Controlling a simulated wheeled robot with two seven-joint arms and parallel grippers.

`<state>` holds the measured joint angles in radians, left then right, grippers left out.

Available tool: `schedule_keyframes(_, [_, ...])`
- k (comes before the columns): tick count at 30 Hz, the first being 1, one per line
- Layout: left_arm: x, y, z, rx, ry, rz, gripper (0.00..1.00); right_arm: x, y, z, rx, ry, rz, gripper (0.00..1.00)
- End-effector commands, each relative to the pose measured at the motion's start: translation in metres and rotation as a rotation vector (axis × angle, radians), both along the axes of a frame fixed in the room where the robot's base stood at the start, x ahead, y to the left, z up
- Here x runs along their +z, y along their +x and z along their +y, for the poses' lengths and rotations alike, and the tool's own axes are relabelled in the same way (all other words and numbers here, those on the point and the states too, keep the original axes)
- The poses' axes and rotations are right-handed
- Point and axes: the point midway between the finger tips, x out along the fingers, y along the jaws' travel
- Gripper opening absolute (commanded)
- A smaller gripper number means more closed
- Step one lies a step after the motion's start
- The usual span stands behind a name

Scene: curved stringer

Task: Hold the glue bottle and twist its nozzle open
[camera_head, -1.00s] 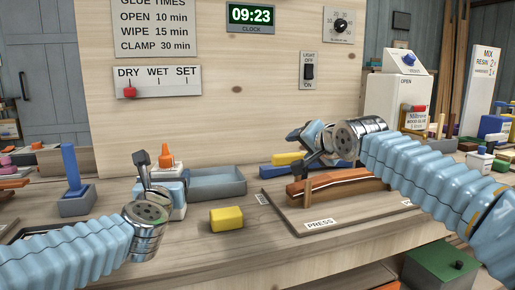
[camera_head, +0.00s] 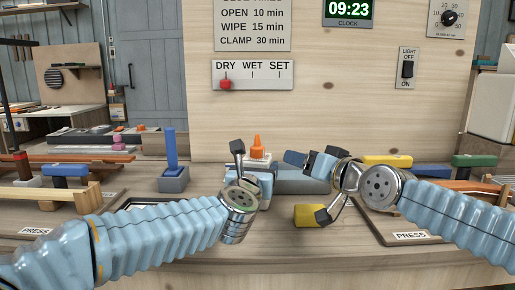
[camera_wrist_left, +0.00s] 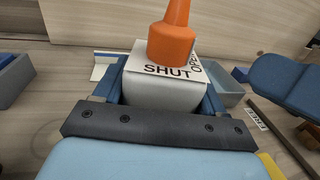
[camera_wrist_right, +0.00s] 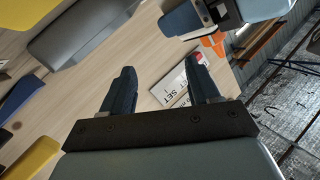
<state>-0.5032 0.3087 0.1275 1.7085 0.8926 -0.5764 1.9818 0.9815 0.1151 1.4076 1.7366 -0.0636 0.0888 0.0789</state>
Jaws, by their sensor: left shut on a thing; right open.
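The glue bottle (camera_wrist_left: 165,90) has a white body and an orange nozzle (camera_wrist_left: 172,38). Its top carries the words SHUT and OPEN, and the nozzle points up. In the head view its orange nozzle (camera_head: 257,147) shows behind my left gripper (camera_head: 243,165). My left gripper is shut on the bottle, with one finger on each side of the body in the left wrist view. My right gripper (camera_head: 325,185) is open and empty, to the right of the bottle and apart from it. In the right wrist view its open fingers (camera_wrist_right: 160,92) have nothing between them, and the orange nozzle (camera_wrist_right: 212,42) shows beyond them.
A yellow block (camera_head: 308,216) lies below my right gripper. A grey tray (camera_head: 300,183) sits behind it. A blue post on a grey block (camera_head: 173,180) stands left of the bottle. PRESS boards lie at both sides. The front middle of the bench is clear.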

Motion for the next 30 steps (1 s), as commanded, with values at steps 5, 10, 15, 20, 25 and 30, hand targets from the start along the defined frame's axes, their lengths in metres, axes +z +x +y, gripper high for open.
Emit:
schedule_keyframes(5, [0.000, 0.000, 0.000, 0.000, 0.000, 0.000, 0.21, 0.004, -0.022, 0.014, 0.074, -0.135, -0.131, 0.61])
schedule_keyframes(10, [0.000, 0.000, 0.000, 0.000, 0.000, 0.000, 0.21, 0.013, -0.044, 0.025, 0.120, -0.247, -0.250, 0.61])
schedule_keyframes(15, [0.000, 0.000, 0.000, 0.000, 0.000, 0.000, 0.21, 0.020, -0.057, 0.031, 0.139, -0.306, -0.317, 0.61])
schedule_keyframes(20, [0.000, 0.000, 0.000, 0.000, 0.000, 0.000, 0.21, 0.022, -0.058, 0.036, 0.146, -0.319, -0.334, 0.61])
schedule_keyframes(25, [0.000, 0.000, 0.000, 0.000, 0.000, 0.000, 0.21, 0.023, -0.051, 0.042, 0.148, -0.316, -0.334, 0.61])
schedule_keyframes(30, [0.000, 0.000, 0.000, 0.000, 0.000, 0.000, 0.21, 0.024, -0.043, 0.050, 0.147, -0.319, -0.336, 0.61])
